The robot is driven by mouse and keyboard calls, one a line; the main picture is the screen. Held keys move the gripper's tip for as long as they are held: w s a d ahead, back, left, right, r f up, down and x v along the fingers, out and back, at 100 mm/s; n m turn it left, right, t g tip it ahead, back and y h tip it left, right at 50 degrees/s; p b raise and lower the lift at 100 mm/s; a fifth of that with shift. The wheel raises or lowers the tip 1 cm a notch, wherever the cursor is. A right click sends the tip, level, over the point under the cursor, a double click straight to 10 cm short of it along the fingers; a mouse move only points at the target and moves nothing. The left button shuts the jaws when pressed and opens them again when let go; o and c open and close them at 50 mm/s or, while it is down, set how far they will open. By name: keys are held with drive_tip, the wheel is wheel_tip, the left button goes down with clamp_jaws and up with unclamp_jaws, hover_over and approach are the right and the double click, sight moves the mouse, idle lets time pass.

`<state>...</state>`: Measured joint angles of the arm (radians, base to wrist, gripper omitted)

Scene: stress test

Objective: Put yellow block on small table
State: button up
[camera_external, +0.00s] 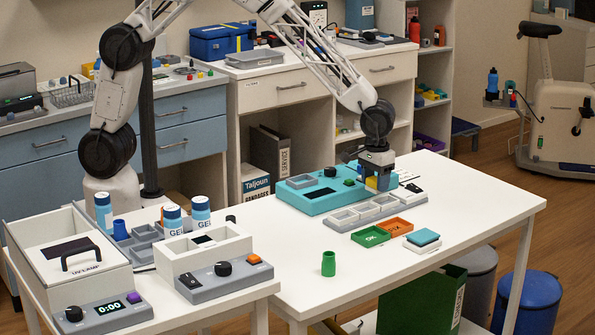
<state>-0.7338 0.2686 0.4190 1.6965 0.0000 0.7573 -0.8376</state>
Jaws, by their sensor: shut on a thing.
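My gripper (378,183) is over the back part of the right white table (460,215), just right of a teal device. It is shut on the yellow block (371,183), which shows as a small yellow patch between the fingers. The fingers hide most of the block, and I cannot tell whether it touches anything below. A smaller white table (190,321) stands at the front left, with devices and bottles on it.
Near my gripper are the teal device (318,197), a grey compartment tray (345,219), green (370,236) and orange (395,227) trays and a teal-topped pad (422,238). A green cup (328,263) stands nearer. A UV lamp box (75,260) and grey-white device (210,262) crowd the smaller table.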

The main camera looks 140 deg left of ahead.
idle(0.6)
drive_tip(key=w+d+r+m, duration=0.25)
drive_tip(key=w+d, duration=0.45)
drive_tip(key=d, duration=0.5)
drive_tip(key=w+d+r+m, duration=0.2)
drive_tip(key=w+d+m, duration=0.2)
drive_tip(key=w+d, duration=0.55)
drive_tip(key=w+d+r+m, duration=0.25)
drive_tip(key=w+d, duration=0.25)
drive_tip(key=d, duration=0.9)
drive_tip(key=w+d+r+m, duration=0.1)
drive_tip(key=d, duration=0.6)
drive_tip(key=w+d+r+m, duration=0.1)
drive_tip(key=d+m, duration=0.1)
drive_tip(key=d, duration=0.5)
drive_tip(key=w+d+r+m, duration=0.1)
drive_tip(key=d, duration=0.6)
drive_tip(key=shift+m, duration=0.3)
drive_tip(key=s+d+r+m, duration=0.1)
drive_tip(key=d+m, duration=0.1)
drive_tip(key=d, duration=0.8)
drive_tip(key=s+d+r+m, duration=0.1)
drive_tip(key=d+r+m, duration=0.1)
drive_tip(key=d, duration=0.8)
drive_tip(key=shift+s+d+r, duration=0.15)
drive_tip(key=shift+s+d, duration=0.05)
drive_tip(key=shift+d, duration=0.05)
drive_tip(key=shift+f, duration=2.5)
drive_tip(key=shift+f, duration=0.1)
